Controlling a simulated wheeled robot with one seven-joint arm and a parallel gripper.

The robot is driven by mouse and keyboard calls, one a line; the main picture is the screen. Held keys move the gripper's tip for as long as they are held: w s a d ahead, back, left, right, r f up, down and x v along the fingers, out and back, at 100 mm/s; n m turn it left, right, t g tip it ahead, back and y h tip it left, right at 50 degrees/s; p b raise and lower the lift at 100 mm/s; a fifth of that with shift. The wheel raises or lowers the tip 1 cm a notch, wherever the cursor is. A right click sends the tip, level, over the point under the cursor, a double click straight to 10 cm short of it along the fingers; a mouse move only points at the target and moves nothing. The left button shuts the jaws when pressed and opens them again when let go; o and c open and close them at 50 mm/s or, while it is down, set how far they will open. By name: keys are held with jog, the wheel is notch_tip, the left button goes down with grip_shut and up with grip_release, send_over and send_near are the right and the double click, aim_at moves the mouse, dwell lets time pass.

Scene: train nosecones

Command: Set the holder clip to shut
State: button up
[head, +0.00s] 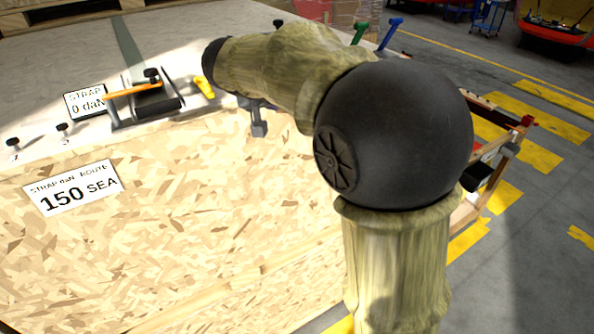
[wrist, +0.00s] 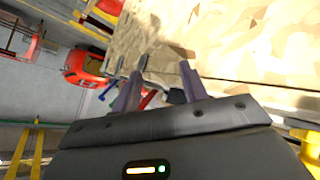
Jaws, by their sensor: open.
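My gripper (wrist: 161,74) shows in the wrist view with two purple-grey fingers apart and nothing held between them. Beyond and between the fingers are a red bar (wrist: 148,99) and a dark piece (wrist: 175,96), near the edge of a chipboard crate. I cannot tell for sure which part is the holder clip. In the head view my arm hides most of the crate's right side and my gripper is not clearly seen. A green handle (head: 360,32) and a blue handle (head: 390,33) stand at the crate's far right edge.
The chipboard crate (head: 150,235) carries a "150 SEA" label (head: 72,187). On its top are a strap ratchet with an orange lever (head: 133,90), a yellow handle (head: 204,87) and small black knobs (head: 62,128). A wood-and-red frame (head: 527,122) stands right.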

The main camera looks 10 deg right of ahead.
jog(key=s+f+g+y+b, duration=0.1)
jog(key=s+f, duration=0.2)
jog(key=f, duration=0.4)
jog(key=s+d+f+n+g+y+b, duration=0.1)
jog(key=s+f+b, duration=0.1)
jog(key=f, duration=0.5)
jog(key=shift+s+d+n+y, duration=0.2)
jog(key=shift+s+n+y, duration=0.1)
jog(key=shift+s, duration=0.35)
jog(key=shift+f, duration=0.1)
jog(key=shift+c, duration=1.4)
jog(key=f, duration=0.1)
jog(key=s+f+b, duration=0.1)
jog(key=f+g, duration=0.1)
jog(key=shift+s+d+f+y, duration=0.2)
jog(key=shift+s+y, duration=0.1)
jog(key=shift+s, duration=0.1)
grip_shut()
jog(key=s+f+g+y+b, duration=0.2)
jog(key=s+f+b, duration=0.4)
jog(key=s+f, duration=0.9)
notch_tip(320, 180, down, 3)
jog(key=shift+d+r+y, duration=0.2)
jog(key=shift+d+y, duration=0.25)
jog(key=shift+y, duration=0.25)
